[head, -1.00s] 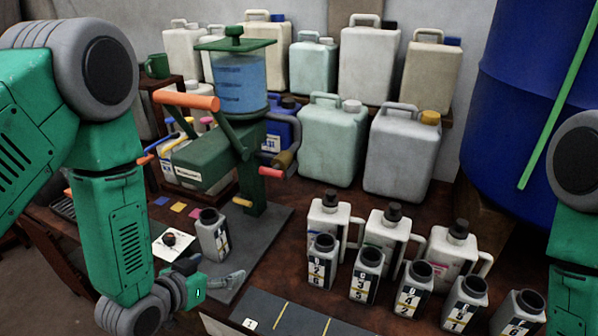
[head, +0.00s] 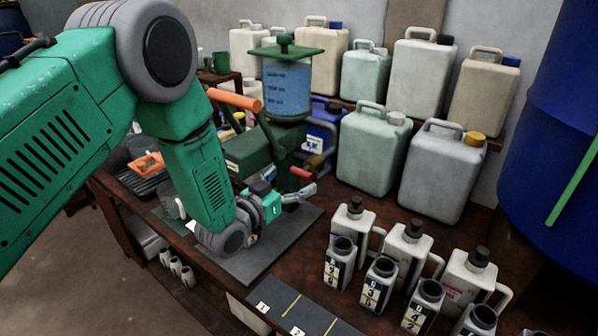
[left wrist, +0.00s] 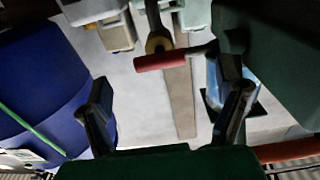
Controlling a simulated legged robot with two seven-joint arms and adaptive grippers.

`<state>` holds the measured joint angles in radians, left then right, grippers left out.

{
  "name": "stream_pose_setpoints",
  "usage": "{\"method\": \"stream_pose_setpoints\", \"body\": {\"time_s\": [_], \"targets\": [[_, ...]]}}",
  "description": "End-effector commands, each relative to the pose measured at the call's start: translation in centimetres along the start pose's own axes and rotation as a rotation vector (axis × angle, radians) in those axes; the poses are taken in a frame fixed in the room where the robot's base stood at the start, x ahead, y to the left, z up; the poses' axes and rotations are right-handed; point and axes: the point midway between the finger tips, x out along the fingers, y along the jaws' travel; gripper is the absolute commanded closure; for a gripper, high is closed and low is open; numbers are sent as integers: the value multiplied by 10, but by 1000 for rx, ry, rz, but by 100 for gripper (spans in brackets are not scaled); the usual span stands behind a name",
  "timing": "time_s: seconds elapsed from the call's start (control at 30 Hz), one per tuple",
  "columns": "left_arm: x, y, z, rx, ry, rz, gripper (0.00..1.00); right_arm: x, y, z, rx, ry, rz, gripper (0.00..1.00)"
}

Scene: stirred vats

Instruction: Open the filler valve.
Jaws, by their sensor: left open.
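The green filler (head: 250,150) stands on the table with a clear tank of blue liquid (head: 287,88) on top and an orange lever (head: 235,100) at its side. Its valve has a red handle (head: 301,172) at the front. The red handle also shows in the left wrist view (left wrist: 165,62), lying crosswise beside a brass-coloured collar. My left gripper (head: 300,192) is just below the red handle in the head view. In the left wrist view my left gripper (left wrist: 168,112) is open and empty, with the handle beyond its fingertips. My left arm hides the filler's lower part. My right gripper is out of view.
Pale jugs (head: 372,148) stand behind and right of the filler. Several labelled bottles (head: 340,262) stand in front at the right. A blue drum (head: 560,130) is at the far right. A dark mat (head: 290,240) lies under the filler. Small white bottles (head: 177,266) stand low at left.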

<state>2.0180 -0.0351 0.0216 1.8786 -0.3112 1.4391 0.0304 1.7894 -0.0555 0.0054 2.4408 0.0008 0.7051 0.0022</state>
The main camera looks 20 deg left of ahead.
Motion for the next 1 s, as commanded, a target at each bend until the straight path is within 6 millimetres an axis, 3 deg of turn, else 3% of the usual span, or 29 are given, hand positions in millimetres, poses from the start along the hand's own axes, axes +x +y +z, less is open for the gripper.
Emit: {"method": "stream_pose_setpoints", "body": {"time_s": [0.23, 0.43, 0.63, 0.67, 0.8, 1.0], "targets": [[32, -7, 2, -6, 3, 0, 15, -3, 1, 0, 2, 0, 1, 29], [38, -13, 3, -13, 3, -1, 15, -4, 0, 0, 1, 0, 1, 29], [40, -6, 2, -8, 1, -1, 15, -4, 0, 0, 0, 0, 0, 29], [40, -6, 2, -7, 1, -1, 21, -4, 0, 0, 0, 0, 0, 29], [42, -4, 0, -2, 1, -4, 66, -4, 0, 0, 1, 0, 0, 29], [42, -6, 0, -5, 7, 0, 65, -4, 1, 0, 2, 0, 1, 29]]}}
